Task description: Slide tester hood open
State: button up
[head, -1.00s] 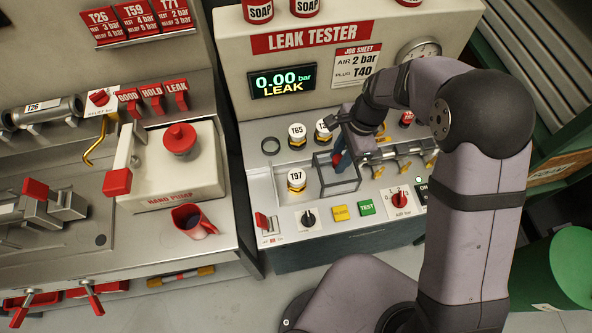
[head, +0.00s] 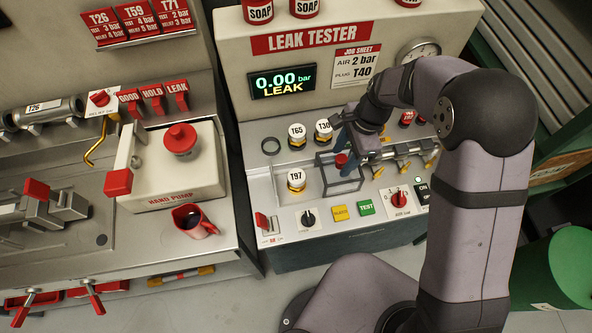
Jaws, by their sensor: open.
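The tester hood (head: 326,186) is a small clear box with dark edges on the leak tester's (head: 283,230) deck, right of the T97 plug (head: 296,181). A red knob (head: 341,160) shows at the hood's top. My gripper (head: 346,156) is open, pointing down, with its bluish fingers beside or around the knob. I cannot tell whether they touch it. My wrist covers part of the deck behind the hood.
T65 (head: 297,132) and T30 (head: 323,127) plugs stand behind the hood. Brass-ended fittings (head: 406,166) lie to its right. Yellow (head: 340,213) and green TEST (head: 366,208) buttons are in front. A hand pump (head: 175,170) and red jug (head: 194,222) stand at left.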

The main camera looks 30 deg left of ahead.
jog(key=shift+r+p, duration=3.25)
jog(key=shift+r, duration=0.45)
jog(key=n, duration=0.4)
jog(key=shift+d+f, duration=0.1)
jog(key=s+d+f+n+g+h, duration=0.1)
jog(key=s+d+n+h, duration=0.2)
jog(key=s+d+n, duration=0.95)
jog(key=w+d+r+m+t+b, duration=0.1)
jog(key=d+r+m+b, duration=0.1)
jog(key=d, duration=0.6)
jog(key=w+d+r+m+t+y+b, duration=0.1)
jog(key=d+r+m, duration=0.3)
jog(key=d, duration=0.4)
jog(key=shift+w+m+t+b, duration=0.35)
jog(key=shift+w+m, duration=0.1)
jog(key=shift+m, duration=0.3)
